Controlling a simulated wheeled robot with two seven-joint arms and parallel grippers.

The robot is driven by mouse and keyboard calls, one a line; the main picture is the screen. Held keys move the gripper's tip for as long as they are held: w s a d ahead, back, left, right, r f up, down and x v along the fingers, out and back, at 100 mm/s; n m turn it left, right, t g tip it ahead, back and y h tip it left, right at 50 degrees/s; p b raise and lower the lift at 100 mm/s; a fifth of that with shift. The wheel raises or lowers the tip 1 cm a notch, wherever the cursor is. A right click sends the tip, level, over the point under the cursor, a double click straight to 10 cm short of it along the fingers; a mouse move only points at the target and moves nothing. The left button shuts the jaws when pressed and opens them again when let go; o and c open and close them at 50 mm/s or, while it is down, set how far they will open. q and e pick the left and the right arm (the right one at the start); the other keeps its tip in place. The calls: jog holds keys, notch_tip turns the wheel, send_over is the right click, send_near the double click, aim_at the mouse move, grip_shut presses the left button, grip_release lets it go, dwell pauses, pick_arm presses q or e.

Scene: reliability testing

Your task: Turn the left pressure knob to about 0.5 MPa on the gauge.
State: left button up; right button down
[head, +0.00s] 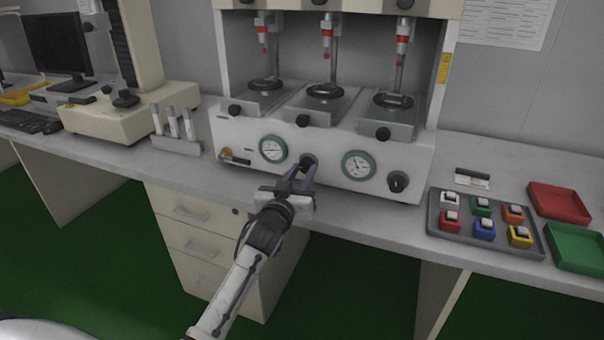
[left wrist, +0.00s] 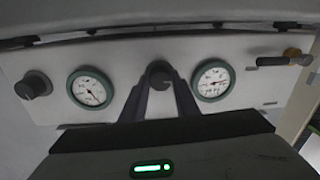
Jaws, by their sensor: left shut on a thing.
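The left pressure knob (head: 308,161) is a black round knob on the front of the white test machine, between two green-rimmed gauges. My left gripper (head: 300,176) is shut on this knob, with one finger on each side. In the left wrist view the knob (left wrist: 160,75) sits between the dark fingers (left wrist: 160,95). The left gauge (head: 273,149) is just left of the knob; in the wrist view, where left and right are swapped, this gauge (left wrist: 213,81) is on the right. Its needle shows, but the numbers are too small to read. My right gripper is not in view.
The right gauge (head: 358,165) and right knob (head: 398,182) are further right on the panel. A brass-ended valve (head: 234,157) is at its left end. A vial rack (head: 177,132) stands left; a tray of small coloured blocks (head: 436,232) lies right.

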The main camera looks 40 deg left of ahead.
pick_arm(q)
jog(key=shift+o, duration=0.2)
jog(key=shift+m, duration=0.3)
jog(key=m+p, duration=0.1)
jog(key=m, duration=0.3)
jog(key=shift+m, duration=0.4)
jog(key=m, duration=0.5)
jog(key=shift+a+f+m+t, duration=0.1)
jog(key=shift+m+t, duration=0.2)
jog(key=shift+t, duration=0.1)
jog(key=m, duration=0.5)
jog(key=shift+s+a+m+h, duration=0.1)
jog(key=shift+m+h, duration=0.3)
jog(key=m, duration=0.6)
jog(key=shift+h, duration=0.3)
jog(key=shift+m, duration=0.4)
jog(key=o, duration=1)
jog(key=shift+o, duration=0.2)
